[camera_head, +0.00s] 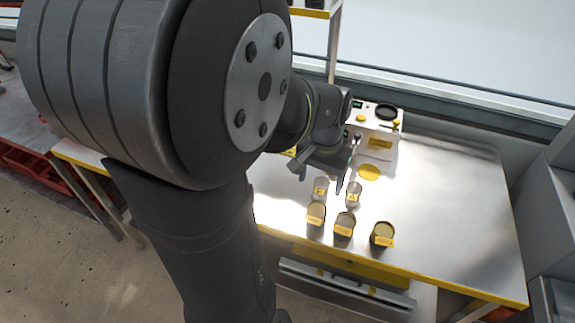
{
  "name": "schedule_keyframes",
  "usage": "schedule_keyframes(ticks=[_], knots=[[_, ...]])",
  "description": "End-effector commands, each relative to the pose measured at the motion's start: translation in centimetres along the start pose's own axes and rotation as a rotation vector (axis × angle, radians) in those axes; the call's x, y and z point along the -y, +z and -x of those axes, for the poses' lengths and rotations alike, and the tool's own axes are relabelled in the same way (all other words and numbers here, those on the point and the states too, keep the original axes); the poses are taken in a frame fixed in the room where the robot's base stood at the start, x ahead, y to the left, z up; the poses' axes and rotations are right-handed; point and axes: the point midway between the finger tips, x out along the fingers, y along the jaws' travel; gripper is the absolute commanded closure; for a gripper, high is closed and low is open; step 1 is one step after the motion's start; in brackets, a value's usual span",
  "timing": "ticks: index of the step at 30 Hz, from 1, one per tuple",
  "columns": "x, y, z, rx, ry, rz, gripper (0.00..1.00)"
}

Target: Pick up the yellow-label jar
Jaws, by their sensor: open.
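I cannot tell which one the task means. Behind them stand two pale, clear-looking containers with small yellow marks, a left one (320,187) and a right one (353,194). My gripper (319,177) is open above the table, behind the jars and close to the pale containers in the picture. It appears empty. My arm hides the table's left back part.
A white machine (379,142) with a black round top part and yellow knobs stands at the back of the table (450,210). A yellow disc (369,172) lies in front of it. The table's right side is clear. A grey cabinet (555,210) stands at the far right.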

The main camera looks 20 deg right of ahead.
Motion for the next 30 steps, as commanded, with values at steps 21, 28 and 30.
schedule_keyframes(ticks=[21,28,30], knots=[[-0.1,0.3,-12.0,0.005,0.001,-0.215,0.27],[-0.1,0.2,-14.2,0.001,0.0,-0.214,0.27],[-0.1,0.2,-14.4,0.0,0.0,-0.214,0.27]])
